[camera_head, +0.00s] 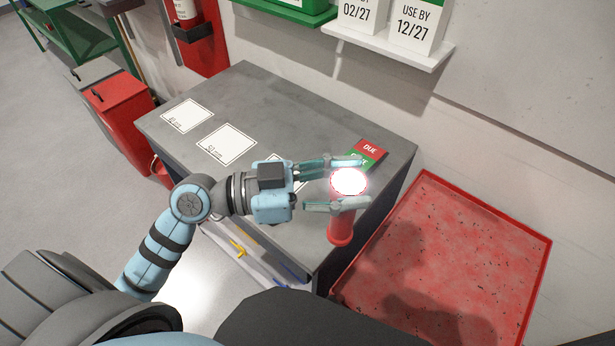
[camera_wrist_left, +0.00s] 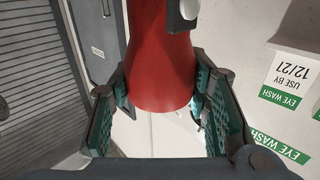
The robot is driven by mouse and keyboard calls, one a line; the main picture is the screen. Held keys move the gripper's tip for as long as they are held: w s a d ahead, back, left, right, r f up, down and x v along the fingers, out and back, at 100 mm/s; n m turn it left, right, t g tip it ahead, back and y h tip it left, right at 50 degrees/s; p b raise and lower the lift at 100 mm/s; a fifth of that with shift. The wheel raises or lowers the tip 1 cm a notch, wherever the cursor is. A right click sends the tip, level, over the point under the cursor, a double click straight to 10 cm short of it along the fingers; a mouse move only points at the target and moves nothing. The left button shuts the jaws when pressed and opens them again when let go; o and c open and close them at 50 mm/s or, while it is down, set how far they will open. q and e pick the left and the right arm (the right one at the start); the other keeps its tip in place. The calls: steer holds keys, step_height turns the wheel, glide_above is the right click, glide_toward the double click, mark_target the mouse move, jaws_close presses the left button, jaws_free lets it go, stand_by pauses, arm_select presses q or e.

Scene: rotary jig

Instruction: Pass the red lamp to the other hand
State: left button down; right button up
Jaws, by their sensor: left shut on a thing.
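The red lamp (camera_head: 341,228) has a bright, glowing white-pink end and a red body hanging down from it. My left gripper (camera_head: 350,183) is shut on the lamp, with one finger on each side of it near the lit end. The lamp is held above the right front corner of the grey bench. In the left wrist view, the flared red body of the lamp (camera_wrist_left: 160,60) stands between the two green-padded fingers (camera_wrist_left: 160,95). My right gripper is not in view.
The grey bench (camera_head: 245,95) carries white cards (camera_head: 225,145) and a red and green card (camera_head: 368,149). A red-rimmed tray (camera_head: 485,202) lies to the right. A white shelf (camera_head: 385,45) with boxes is on the wall. A red bin (camera_head: 122,105) stands at left.

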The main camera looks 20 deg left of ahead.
arm_select(q)
steer(key=d+g, duration=0.1)
steer(key=d+r+m+g+h, duration=0.1)
steer(key=shift+w+d+m, duration=0.15)
steer(key=shift+d+m, duration=0.15)
steer(key=f+m+g, duration=0.1)
steer(key=m+g, duration=0.2)
steer(key=g, duration=0.2)
steer(key=w+f+m+g, duration=0.1)
steer(key=m+g, duration=0.2)
steer(key=g, duration=0.1)
steer(key=w+d+f+m+g, duration=0.1)
steer(key=f+m+g, duration=0.1)
steer(key=g, duration=0.3)
steer(key=shift+w+m+g, duration=0.1)
steer(key=shift+m+g, duration=0.2)
steer(key=shift+m, duration=0.4)
